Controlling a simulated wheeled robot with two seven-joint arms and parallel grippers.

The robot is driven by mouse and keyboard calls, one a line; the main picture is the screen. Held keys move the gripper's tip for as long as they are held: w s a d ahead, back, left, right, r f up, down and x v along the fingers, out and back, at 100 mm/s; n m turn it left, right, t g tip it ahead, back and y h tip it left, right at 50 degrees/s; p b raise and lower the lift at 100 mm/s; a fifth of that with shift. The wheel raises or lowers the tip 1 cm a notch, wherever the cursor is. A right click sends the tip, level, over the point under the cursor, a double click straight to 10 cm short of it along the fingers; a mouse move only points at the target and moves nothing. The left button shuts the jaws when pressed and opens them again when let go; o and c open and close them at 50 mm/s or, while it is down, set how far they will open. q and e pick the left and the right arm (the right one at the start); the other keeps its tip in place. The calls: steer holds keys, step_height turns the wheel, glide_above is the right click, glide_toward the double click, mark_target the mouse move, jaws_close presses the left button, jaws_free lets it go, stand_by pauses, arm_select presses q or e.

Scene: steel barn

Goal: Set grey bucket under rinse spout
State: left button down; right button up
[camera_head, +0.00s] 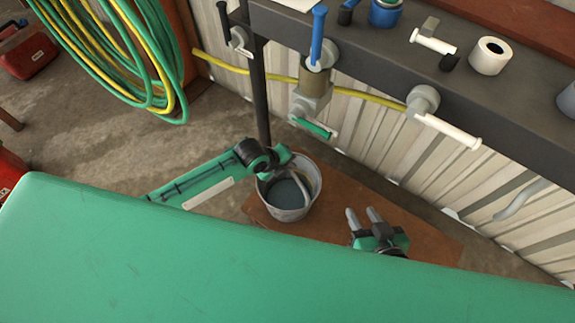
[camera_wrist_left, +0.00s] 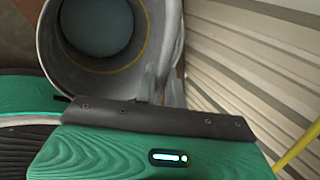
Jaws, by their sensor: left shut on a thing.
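The grey bucket (camera_head: 292,214) is upright, over the brown board near the wall, and its inside looks empty. I cannot tell whether it touches the board. My left gripper (camera_head: 279,178) is shut on the bucket at its rim. In the left wrist view the fingers (camera_wrist_left: 161,88) meet the wall of the bucket (camera_wrist_left: 72,62). My right gripper (camera_head: 364,216) is open and empty, right of the bucket. A curved grey pipe (camera_head: 522,200) is at the far right; I cannot tell which is the rinse spout.
The brown board (camera_head: 335,227) lies on the concrete floor. A dark shelf (camera_head: 390,50) with a white roll (camera_head: 490,56) runs along the corrugated wall. A dark post (camera_head: 259,95) stands behind the bucket. Green and yellow hoses (camera_head: 125,55) hang at left.

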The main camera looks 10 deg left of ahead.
arm_select(q)
steer(key=c, duration=1.9)
jaws_free()
steer(key=shift+f, duration=0.1)
steer(key=o, duration=0.4)
